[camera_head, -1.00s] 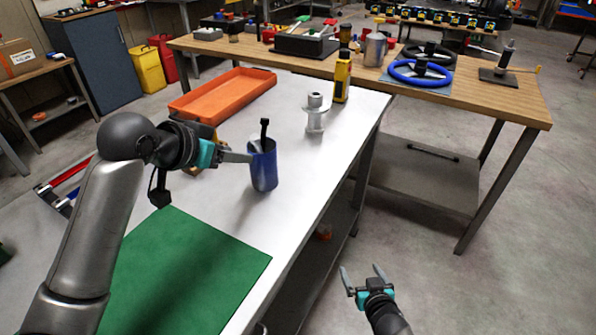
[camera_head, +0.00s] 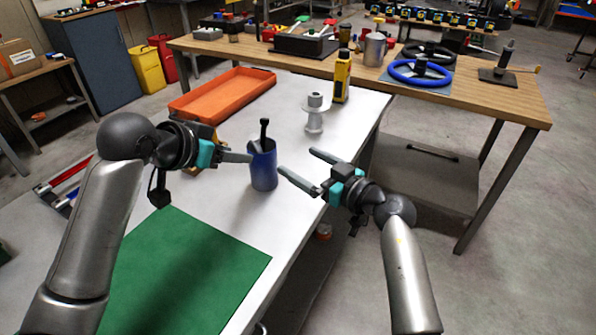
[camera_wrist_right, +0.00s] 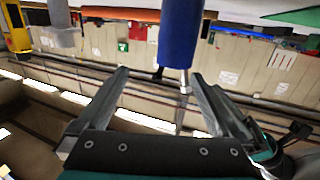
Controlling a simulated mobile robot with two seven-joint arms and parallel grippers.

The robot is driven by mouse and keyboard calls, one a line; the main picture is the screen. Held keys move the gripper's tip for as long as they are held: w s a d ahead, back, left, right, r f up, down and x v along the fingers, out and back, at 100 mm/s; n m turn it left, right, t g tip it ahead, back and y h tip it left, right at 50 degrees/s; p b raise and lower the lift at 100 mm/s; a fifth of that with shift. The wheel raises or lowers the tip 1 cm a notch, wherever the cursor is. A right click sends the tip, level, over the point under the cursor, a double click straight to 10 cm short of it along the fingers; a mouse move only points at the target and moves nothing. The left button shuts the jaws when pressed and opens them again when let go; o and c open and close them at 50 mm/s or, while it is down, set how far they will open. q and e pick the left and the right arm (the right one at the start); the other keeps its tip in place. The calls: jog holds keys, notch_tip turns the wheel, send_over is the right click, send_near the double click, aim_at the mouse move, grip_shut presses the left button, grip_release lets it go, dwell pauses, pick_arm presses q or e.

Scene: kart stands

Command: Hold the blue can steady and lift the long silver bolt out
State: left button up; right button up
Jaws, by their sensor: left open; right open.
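The blue can (camera_head: 264,172) stands upright on the white bench top. A dark, knob-topped piece (camera_head: 264,130) and a shorter dark piece stick out of it. In the right wrist view, which looks upside down, the can (camera_wrist_right: 181,35) shows a thin silver piece (camera_wrist_right: 186,88), probably the long silver bolt, and a dark piece at its mouth. I cannot pick out the silver one surely in the head view. My left gripper (camera_head: 240,158) is open at the can's left side; contact is unclear. My right gripper (camera_head: 300,163) is open and empty, right of the can, fingers toward it.
An orange tray (camera_head: 222,93) lies behind left, a green mat (camera_head: 195,270) in front. The bench's right edge runs under my right gripper. The bench top around the can is mostly clear.

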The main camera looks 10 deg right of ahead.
aim_at(257, 163)
jog(key=shift+s+a+g+h, duration=0.95)
jog(key=shift+s+g+h, duration=0.1)
jog(key=shift+g, duration=0.35)
jog(key=shift+x, duration=7.55)
jog(key=shift+f, duration=0.15)
